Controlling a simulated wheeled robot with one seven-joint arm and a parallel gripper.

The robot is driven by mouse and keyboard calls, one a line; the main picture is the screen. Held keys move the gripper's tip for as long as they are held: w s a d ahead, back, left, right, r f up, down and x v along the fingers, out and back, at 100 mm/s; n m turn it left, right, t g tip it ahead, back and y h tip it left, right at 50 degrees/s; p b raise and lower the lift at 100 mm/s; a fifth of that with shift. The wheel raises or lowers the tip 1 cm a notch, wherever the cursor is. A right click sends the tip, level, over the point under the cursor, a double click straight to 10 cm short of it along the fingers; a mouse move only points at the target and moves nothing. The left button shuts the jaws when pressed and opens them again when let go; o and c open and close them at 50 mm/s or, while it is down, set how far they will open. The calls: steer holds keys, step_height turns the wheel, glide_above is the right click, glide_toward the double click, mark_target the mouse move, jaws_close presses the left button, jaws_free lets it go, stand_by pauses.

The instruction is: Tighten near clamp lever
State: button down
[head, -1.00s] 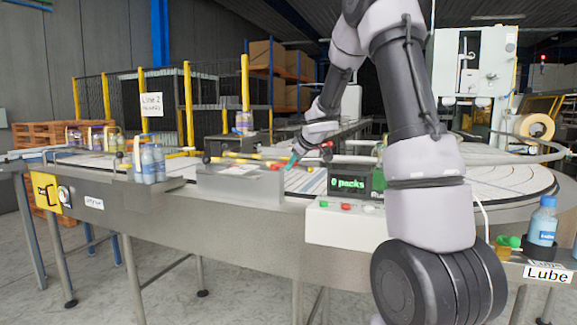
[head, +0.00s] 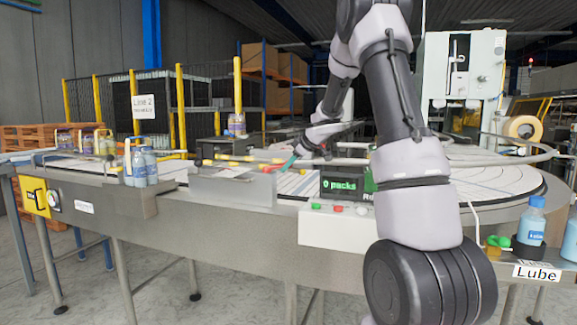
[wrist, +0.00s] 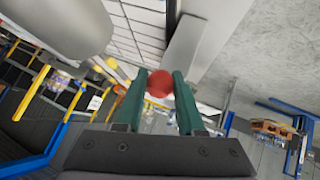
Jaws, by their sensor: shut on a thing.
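My gripper (wrist: 160,95) has two green fingers, and in the wrist view they are shut on a red ball knob (wrist: 160,83), which looks like the end of a clamp lever. In the head view my gripper (head: 287,163) is small and far off, at the right end of the grey metal guide box (head: 232,190) on the conveyor. Yellow and red lever parts (head: 235,158) lie along the top of that box. The lever's shaft and pivot are hard to make out, so I cannot tell its angle.
A counter display (head: 345,187) reading "0 packs" stands right of the box, above a white button panel (head: 340,228). Blue bottles (head: 145,167) stand on the conveyor at left. A blue Lube bottle (head: 532,222) is at the right. Guide rails run close by.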

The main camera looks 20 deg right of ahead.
steer(key=c, duration=0.5)
jaws_free()
steer(key=shift+w, duration=0.1)
steer(key=shift+d, duration=0.1)
steer(key=v, duration=1.1)
